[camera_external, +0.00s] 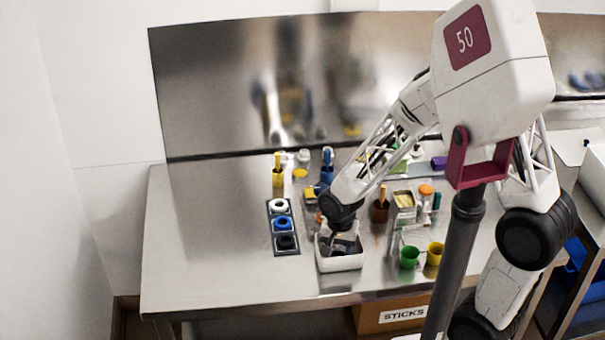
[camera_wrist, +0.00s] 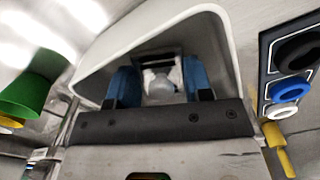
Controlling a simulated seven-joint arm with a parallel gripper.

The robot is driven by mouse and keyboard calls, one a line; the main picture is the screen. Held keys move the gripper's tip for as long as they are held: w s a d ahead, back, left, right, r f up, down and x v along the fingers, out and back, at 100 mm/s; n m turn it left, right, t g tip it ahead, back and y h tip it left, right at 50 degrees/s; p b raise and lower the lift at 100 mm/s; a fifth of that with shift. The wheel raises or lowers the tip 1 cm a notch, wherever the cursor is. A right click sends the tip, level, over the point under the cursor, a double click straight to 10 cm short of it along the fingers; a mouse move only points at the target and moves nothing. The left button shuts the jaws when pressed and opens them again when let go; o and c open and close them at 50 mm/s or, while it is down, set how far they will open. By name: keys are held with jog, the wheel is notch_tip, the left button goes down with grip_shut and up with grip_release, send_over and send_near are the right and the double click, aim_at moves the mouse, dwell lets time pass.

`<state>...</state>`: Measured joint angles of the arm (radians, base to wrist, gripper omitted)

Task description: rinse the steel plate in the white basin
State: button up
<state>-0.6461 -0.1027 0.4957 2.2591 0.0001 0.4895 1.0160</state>
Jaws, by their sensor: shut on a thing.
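The white basin (camera_external: 340,263) stands near the front of the steel table, right of a dark strip of rings. My gripper (camera_external: 342,240) points down inside it. In the wrist view the basin (camera_wrist: 215,28) surrounds my gripper (camera_wrist: 160,85), whose blue-padded fingers stand a little apart. Between them shows a small greyish, shiny part, which seems to be the steel plate (camera_wrist: 160,88); its outline is mostly hidden by the fingers and palm. I cannot tell whether it touches the basin floor, and I cannot make out any water.
The strip with white, blue and black rings (camera_external: 282,224) lies close left of the basin. A green cup (camera_external: 409,257) and yellow cup (camera_external: 435,252) stand right. A clear rack and several small containers crowd behind. The table's left side is clear.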

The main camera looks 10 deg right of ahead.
jog(key=shift+r, duration=3.55)
dwell(0.4)
jog(key=shift+r, duration=2)
